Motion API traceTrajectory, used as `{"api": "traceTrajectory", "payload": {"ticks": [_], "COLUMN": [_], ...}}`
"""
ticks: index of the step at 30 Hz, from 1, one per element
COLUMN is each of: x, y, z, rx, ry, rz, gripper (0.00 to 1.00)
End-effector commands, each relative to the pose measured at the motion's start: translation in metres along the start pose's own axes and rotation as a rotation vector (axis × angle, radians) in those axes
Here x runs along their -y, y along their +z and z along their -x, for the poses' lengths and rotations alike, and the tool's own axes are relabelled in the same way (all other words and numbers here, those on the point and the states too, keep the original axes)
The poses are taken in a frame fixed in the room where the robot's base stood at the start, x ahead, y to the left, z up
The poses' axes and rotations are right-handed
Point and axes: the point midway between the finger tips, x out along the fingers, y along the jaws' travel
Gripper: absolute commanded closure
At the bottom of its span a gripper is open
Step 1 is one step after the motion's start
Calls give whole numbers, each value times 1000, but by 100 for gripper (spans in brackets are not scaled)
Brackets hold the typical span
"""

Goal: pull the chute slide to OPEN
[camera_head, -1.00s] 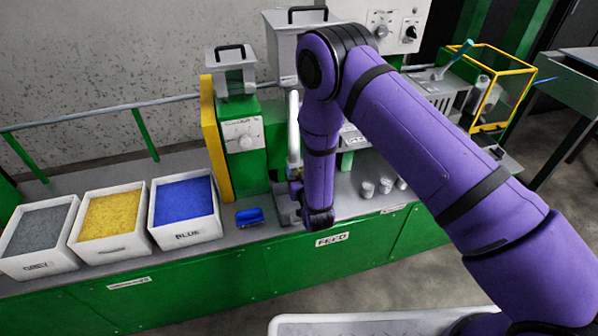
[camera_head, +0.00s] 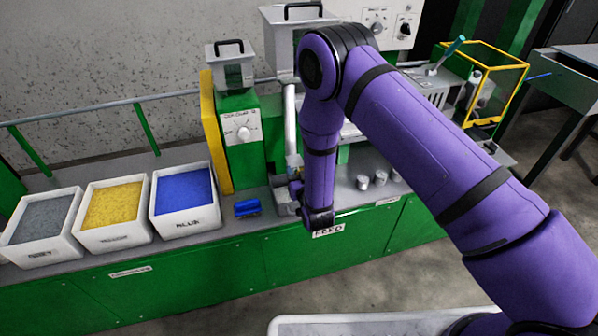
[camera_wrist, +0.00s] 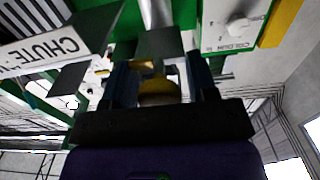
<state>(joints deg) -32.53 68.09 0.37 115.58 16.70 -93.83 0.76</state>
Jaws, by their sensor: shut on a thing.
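In the wrist view my gripper (camera_wrist: 162,78) has its two dark fingers on either side of a rounded yellow-brass piece (camera_wrist: 158,92), which looks like the handle of the chute slide. It is shut on this piece. A grey plate (camera_wrist: 160,43) and a metal tube show just beyond the fingers. A white sign reading CHUTE (camera_wrist: 45,50) appears upside down at left. In the head view my arm reaches down to the bench in front of the machine. It hides the slide and my fingers there, so how far the slide is out cannot be told.
The green bench (camera_head: 200,265) holds grey (camera_head: 40,225), yellow (camera_head: 112,215) and blue (camera_head: 185,200) bins at left. A small blue object (camera_head: 247,208) lies near my wrist. Several small metal cups (camera_head: 363,182) stand right of it. A yellow-framed box (camera_head: 490,85) is at far right.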

Motion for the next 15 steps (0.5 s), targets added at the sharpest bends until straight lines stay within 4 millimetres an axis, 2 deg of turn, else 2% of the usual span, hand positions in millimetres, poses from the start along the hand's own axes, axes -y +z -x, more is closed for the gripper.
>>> {"api": "traceTrajectory", "payload": {"ticks": [4, 5, 6, 15], "x": [0, 0, 0, 0], "y": [2, 2, 2, 2], "z": [3, 3, 3, 4], "rx": [7, 7, 8, 6], "ry": [-1, -1, -1, -1], "rz": [1, 1, 1, 1], "gripper": [90, 45, 40, 40]}}
